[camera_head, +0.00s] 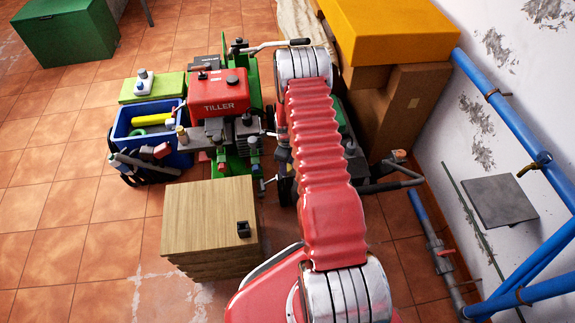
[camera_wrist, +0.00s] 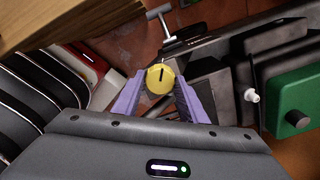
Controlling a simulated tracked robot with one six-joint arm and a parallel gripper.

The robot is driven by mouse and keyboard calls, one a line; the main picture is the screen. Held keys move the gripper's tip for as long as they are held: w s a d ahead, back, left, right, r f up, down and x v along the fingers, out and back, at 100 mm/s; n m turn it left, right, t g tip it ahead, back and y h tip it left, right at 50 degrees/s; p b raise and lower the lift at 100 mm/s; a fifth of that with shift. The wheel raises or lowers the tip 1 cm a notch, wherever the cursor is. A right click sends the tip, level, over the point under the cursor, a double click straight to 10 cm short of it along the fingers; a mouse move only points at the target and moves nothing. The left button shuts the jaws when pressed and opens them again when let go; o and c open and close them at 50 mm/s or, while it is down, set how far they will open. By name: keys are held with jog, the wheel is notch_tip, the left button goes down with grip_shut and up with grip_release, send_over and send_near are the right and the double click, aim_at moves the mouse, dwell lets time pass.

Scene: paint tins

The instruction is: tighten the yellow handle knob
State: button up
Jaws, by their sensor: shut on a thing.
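The yellow handle knob (camera_wrist: 154,84) is in the upper middle of the wrist view, a round cap with a short dark line across it, running nearly upright. My gripper (camera_wrist: 160,90) has its two purple fingers on either side of the knob, shut on it. A metal T-shaped bar (camera_wrist: 167,27) shows just beyond the knob. In the head view my red arm covers the place where the gripper is, so neither gripper nor knob shows there.
The red tiller (camera_head: 220,95) stands behind a wooden cabinet (camera_head: 207,215). A blue crate (camera_head: 150,107) of tools is at its left. Cardboard boxes (camera_head: 405,105) and a wall with blue pipes (camera_head: 515,120) bound the right. Tiled floor is open at left.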

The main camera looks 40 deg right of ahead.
jog(key=shift+s+a+f, duration=0.1)
jog(key=shift+s+f, duration=0.1)
jog(key=shift+s, duration=0.2)
jog(key=o, duration=0.8)
jog(key=shift+o, duration=1.3)
jog(key=shift+w+r, duration=0.1)
jog(key=shift+w, duration=0.05)
jog(key=shift+w+r, duration=0.1)
jog(key=shift+r, duration=0.1)
jog(key=shift+w+r, duration=0.1)
jog(key=shift+r, duration=0.45)
notch_tip(320, 180, up, 12)
jog(key=shift+r, duration=0.15)
